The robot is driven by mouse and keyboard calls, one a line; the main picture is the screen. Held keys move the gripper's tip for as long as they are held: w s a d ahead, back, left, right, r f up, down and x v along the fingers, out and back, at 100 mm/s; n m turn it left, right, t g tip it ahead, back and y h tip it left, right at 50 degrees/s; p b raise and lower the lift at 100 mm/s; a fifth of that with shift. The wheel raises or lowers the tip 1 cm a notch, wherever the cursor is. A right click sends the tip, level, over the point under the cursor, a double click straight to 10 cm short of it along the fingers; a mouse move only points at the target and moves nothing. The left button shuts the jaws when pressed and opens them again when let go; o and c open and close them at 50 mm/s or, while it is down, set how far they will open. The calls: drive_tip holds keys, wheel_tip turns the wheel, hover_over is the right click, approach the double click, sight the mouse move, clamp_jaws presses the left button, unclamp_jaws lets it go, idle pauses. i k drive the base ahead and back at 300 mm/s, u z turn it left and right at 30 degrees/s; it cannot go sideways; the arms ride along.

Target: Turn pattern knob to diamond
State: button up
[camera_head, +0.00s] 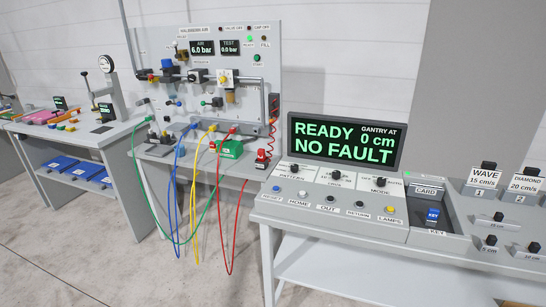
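The pattern knob (294,168) is a small black knob at the left end of the grey control panel (330,205), above the label PATTERN. Its pointer direction is too small to read. A second black knob (335,174) sits to its right, and the mode knob (381,182) is further right. The display (345,141) behind them reads READY, NO FAULT, GANTRY AT 0 cm. My gripper is not in view.
Buttons for reset, home, out, return and lamps line the panel front. A blue key (433,215) and card slot stand right, beside WAVE (483,178) and DIAMOND (525,184) cards. Left, an air board (215,40) trails coloured hoses (172,200). The floor in front is clear.

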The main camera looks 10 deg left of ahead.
sight(295, 167)
drive_tip(key=z, duration=0.25)
drive_tip(key=i, duration=1.8)
drive_tip(key=z, duration=0.3)
drive_tip(key=i, duration=1.2)
drive_tip(key=u, duration=0.25)
